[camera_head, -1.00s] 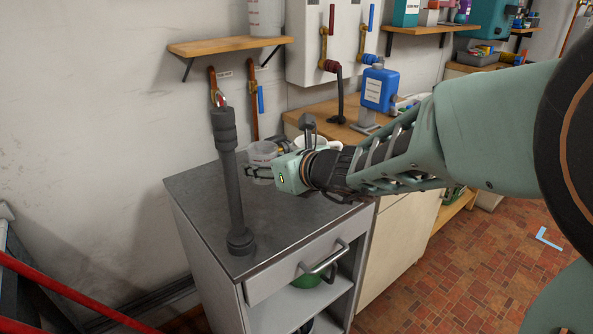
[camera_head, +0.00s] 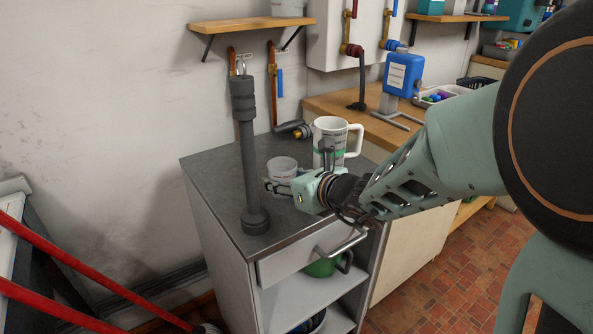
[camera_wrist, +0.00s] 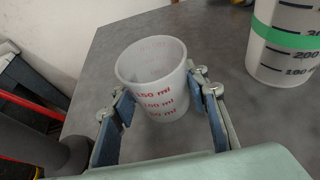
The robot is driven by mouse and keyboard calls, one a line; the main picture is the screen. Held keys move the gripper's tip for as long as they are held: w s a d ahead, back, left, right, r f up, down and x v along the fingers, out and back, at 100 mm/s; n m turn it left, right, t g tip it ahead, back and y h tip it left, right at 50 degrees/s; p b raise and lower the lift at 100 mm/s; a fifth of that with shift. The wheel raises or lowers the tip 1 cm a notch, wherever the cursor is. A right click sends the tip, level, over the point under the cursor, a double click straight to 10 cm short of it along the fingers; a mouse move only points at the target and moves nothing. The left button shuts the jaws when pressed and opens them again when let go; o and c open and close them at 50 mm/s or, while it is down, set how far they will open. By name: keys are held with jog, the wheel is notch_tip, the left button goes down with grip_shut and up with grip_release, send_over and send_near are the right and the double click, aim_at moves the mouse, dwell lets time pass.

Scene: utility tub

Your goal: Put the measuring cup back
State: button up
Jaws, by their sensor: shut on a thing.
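The measuring cup (camera_head: 283,167) is small, translucent and white, with red ml markings in the wrist view (camera_wrist: 152,75). It is upright over the grey top of the cabinet (camera_head: 215,170). My gripper (camera_head: 278,185) is shut on it, one finger on each side of the cup; the wrist view shows both fingers (camera_wrist: 163,103) at its sides. I cannot tell whether the cup's base touches the top. A larger white measuring jug (camera_head: 331,132) with a green band and handle stands just behind and to the right; it also shows in the wrist view (camera_wrist: 283,55).
A tall dark grey pipe piece (camera_head: 247,150) stands upright at the cabinet's front left. A pipe fitting (camera_head: 294,129) lies near the back edge. A wooden shelf (camera_head: 252,25) is on the wall above. A blue canister (camera_head: 403,72) is on the wooden bench behind.

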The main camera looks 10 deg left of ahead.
jog(key=o, duration=1.2)
jog(key=shift+o, duration=0.2)
jog(key=shift+r, duration=0.15)
jog(key=p+v, duration=0.4)
jog(key=v, duration=0.7)
jog(key=shift+d+r, duration=0.15)
jog(key=shift+d, duration=0.05)
jog(key=shift+s+d, duration=0.2)
jog(key=shift+s, duration=0.1)
